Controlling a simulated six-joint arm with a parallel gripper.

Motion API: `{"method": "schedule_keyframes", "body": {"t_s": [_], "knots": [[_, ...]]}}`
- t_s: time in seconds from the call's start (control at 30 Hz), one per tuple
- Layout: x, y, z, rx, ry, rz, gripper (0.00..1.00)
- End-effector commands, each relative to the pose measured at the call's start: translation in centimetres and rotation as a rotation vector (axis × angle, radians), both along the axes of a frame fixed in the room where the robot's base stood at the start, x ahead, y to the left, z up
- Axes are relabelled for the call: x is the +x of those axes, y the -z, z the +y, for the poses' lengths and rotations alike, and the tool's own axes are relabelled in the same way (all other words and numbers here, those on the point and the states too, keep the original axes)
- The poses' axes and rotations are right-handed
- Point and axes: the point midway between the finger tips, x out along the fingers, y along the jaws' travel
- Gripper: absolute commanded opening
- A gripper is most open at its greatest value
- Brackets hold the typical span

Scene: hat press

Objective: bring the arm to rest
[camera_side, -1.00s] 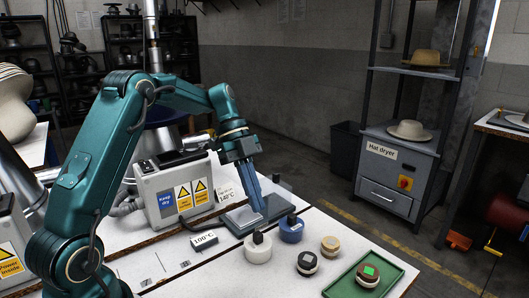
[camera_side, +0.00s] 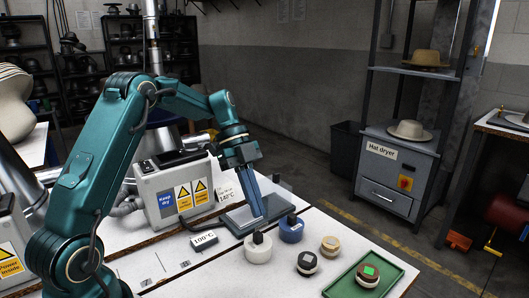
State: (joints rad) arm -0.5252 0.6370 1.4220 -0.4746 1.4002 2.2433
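My teal arm reaches over the white table from the left. My gripper (camera_side: 258,215) points down, its long blue-grey fingers ending at or just above a flat blue-grey plate (camera_side: 237,226) on the table. The two fingers look close together, and from this side I cannot tell whether there is a gap between them. I see nothing held between them. The tips overlap the plate in the picture, so contact is unclear.
Small round pieces (camera_side: 308,263) and a green tray (camera_side: 391,282) lie at the right. A control box (camera_side: 175,187) stands behind. A hat dryer (camera_side: 398,170) is across the aisle.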

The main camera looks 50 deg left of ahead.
Motion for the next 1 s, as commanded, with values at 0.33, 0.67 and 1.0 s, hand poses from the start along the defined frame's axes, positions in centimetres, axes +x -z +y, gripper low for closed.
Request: {"method": "schedule_keyframes", "body": {"t_s": [0.33,0.67,1.0], "knots": [[0.0,1.0,0.0,-0.001,0.001,0.002,0.00],[0.0,2.0,0.0,-0.001,0.000,0.002,0.00],[0.0,3.0,0.0,-0.001,0.000,0.002,0.00]]}}
